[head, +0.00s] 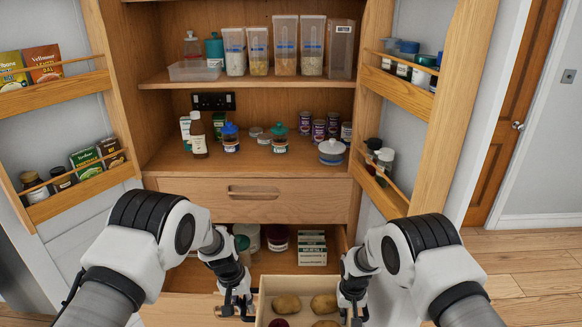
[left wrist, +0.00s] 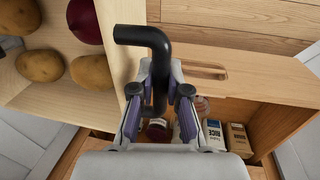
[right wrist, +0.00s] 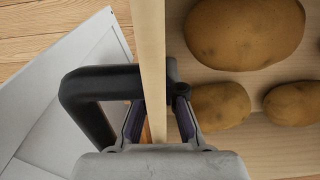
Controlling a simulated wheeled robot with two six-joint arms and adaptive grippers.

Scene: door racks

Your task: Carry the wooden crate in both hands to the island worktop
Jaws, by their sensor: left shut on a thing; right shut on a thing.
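The pale wooden crate (head: 304,284) is at the bottom centre of the head view, in front of the open lower drawer. It holds several potatoes (head: 286,304) and a dark red round vegetable (head: 279,323). My left gripper (head: 238,303) is shut on the black handle (left wrist: 145,37) at the crate's left side. My right gripper (head: 353,303) is shut on the black handle (right wrist: 84,92) at its right side. The crate wall (right wrist: 152,45) passes close to the right fingers. The crate's underside and front are hidden. The island worktop is not in view.
A larder cupboard with open doors carrying door racks (head: 62,200) stands ahead. The open lower drawer (head: 190,278) holds jars and boxes (head: 312,248) just behind the crate. Wooden floor (head: 530,270) is clear at the right.

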